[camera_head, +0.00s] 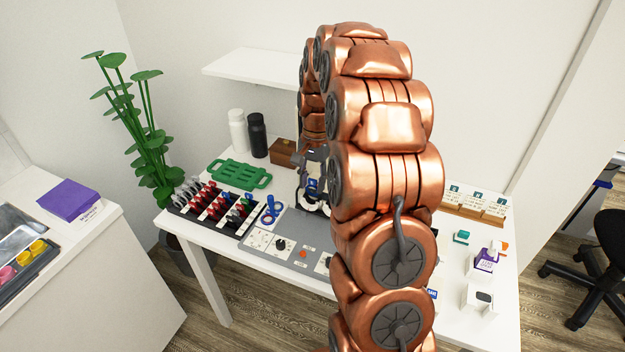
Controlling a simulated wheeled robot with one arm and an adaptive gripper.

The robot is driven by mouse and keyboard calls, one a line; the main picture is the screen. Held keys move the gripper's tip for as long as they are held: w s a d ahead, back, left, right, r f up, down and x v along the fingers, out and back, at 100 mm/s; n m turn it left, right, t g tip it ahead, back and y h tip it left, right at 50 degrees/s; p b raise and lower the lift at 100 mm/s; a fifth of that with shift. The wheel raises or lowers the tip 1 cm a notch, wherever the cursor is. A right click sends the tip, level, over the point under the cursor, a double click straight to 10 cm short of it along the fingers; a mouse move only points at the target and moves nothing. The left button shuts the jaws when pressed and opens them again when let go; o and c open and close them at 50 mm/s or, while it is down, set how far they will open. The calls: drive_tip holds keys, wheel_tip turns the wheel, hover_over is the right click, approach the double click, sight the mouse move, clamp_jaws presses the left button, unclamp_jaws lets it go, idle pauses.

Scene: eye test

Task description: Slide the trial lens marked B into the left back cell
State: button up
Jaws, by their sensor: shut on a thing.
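My gripper (312,183) is partly hidden by my copper arm. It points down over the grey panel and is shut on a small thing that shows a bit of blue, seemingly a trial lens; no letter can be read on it. Just below the fingertips is a pale round holder with dark parts (313,205), partly covered by my arm. Its cells cannot be told apart, and whether the held thing touches it is unclear. A dark lens tray (240,231) to the left holds rows of red, blue, black and grey handled lenses.
A green tray (237,173), a white bottle (237,130), a black bottle (258,136) and a brown box (283,152) stand behind. Small boxes (487,260) stand at right. A shelf (255,67) hangs above.

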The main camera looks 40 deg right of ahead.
drive_tip(key=shift+f+b, duration=0.65)
drive_tip(key=shift+f, duration=0.65)
drive_tip(key=o, duration=0.8)
drive_tip(key=shift+r, duration=0.1)
wheel_tip(320, 180, up, 12)
drive_tip(key=w+d, duration=0.1)
drive_tip(key=shift+d, duration=0.3)
idle(0.4)
